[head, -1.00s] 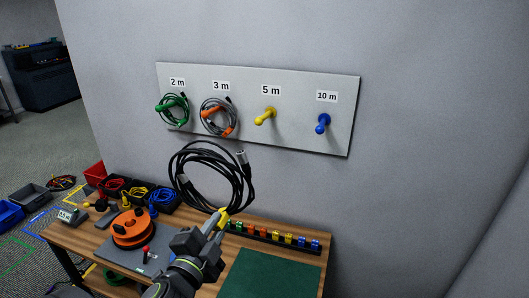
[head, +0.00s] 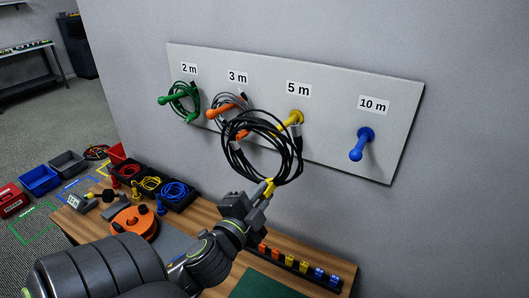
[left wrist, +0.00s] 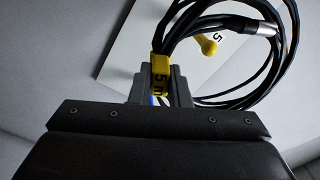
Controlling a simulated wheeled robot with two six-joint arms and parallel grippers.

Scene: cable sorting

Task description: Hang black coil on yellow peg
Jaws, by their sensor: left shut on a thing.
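The black coil (head: 229,158) is held up in front of the pegboard in the head view, with a yellow tag at its lower edge. It also shows in the left wrist view (left wrist: 275,75), where the tag (left wrist: 161,72) sits between the fingers. My left gripper (head: 267,190) is shut on the coil at that tag. The yellow peg (head: 295,118), under the "5 m" label, is partly behind the coil's upper right. In the left wrist view the peg (left wrist: 209,46) shows through the loop. I cannot tell whether the peg tip passes into the coil. My right gripper is not in view.
The white pegboard (head: 400,110) also has a green peg with a green coil (head: 184,100), an orange peg with a grey coil (head: 222,108) and an empty blue peg (head: 361,145). Below, the wooden table (head: 215,185) carries an orange reel (head: 134,222) and small bins.

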